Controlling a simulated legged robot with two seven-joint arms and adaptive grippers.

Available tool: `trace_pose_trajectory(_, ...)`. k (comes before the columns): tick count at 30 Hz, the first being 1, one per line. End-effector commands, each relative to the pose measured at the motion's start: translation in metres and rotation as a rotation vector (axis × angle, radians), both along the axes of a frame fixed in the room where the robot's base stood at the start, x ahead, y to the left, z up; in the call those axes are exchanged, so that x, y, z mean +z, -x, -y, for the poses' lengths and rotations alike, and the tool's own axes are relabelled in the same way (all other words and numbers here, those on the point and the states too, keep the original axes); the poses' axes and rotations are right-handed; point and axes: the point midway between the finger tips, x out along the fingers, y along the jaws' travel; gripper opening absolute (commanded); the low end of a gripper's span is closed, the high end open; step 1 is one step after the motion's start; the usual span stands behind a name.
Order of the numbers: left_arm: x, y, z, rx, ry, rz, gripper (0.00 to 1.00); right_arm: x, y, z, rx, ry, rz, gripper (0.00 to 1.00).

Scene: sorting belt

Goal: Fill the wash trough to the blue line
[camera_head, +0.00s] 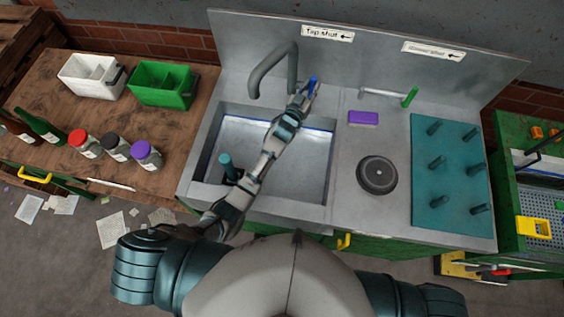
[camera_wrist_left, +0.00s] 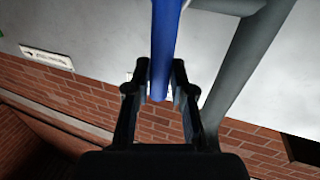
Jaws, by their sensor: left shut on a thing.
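The wash trough (camera_head: 207,165) is a grey metal basin with a pale inside. A thin blue line shows along its back wall; I cannot make out a water level. A grey curved tap spout (camera_head: 268,68) stands behind it. My left gripper (camera_head: 303,98) reaches across the trough and is shut on the blue tap lever (camera_head: 314,81), right of the spout. In the left wrist view the blue lever (camera_wrist_left: 165,45) runs between the fingers (camera_wrist_left: 160,85). A teal upright piece (camera_head: 226,162) stands at the trough's left side, partly beside my arm. My right gripper is not in view.
A "Tap shut" sign (camera_head: 328,33) with a left arrow hangs above the lever. Right of the trough are a green-handled tap (camera_head: 409,97), a purple block (camera_head: 363,118), a dark round disc (camera_head: 377,175) and a teal peg board (camera_head: 450,150). Bins and jars stand left.

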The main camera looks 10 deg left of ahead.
Motion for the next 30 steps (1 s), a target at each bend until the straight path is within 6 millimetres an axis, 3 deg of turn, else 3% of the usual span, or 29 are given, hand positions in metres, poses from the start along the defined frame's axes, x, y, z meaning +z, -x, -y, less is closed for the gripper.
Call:
trace_pose_trajectory(2, -0.004, 0.001, -0.001, 0.003, -0.002, -0.01, 0.0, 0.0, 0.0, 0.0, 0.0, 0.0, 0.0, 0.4)
trace_pose_trajectory(3, -0.004, 0.0, -0.001, 0.003, -0.002, -0.01, 0.28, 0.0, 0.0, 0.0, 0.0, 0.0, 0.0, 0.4)
trace_pose_trajectory(7, -0.003, 0.0, -0.002, 0.002, -0.002, -0.007, 0.6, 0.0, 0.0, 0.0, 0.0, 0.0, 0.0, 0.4)
trace_pose_trajectory(8, -0.002, 0.0, -0.002, 0.002, -0.003, -0.006, 0.62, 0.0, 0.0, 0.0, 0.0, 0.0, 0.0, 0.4)
trace_pose_trajectory(18, 0.001, 0.003, -0.002, 0.002, -0.004, -0.002, 0.62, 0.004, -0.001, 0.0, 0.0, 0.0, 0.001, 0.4)
trace_pose_trajectory(30, 0.003, 0.045, -0.014, 0.001, -0.003, -0.002, 0.62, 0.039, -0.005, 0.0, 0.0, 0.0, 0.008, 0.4)
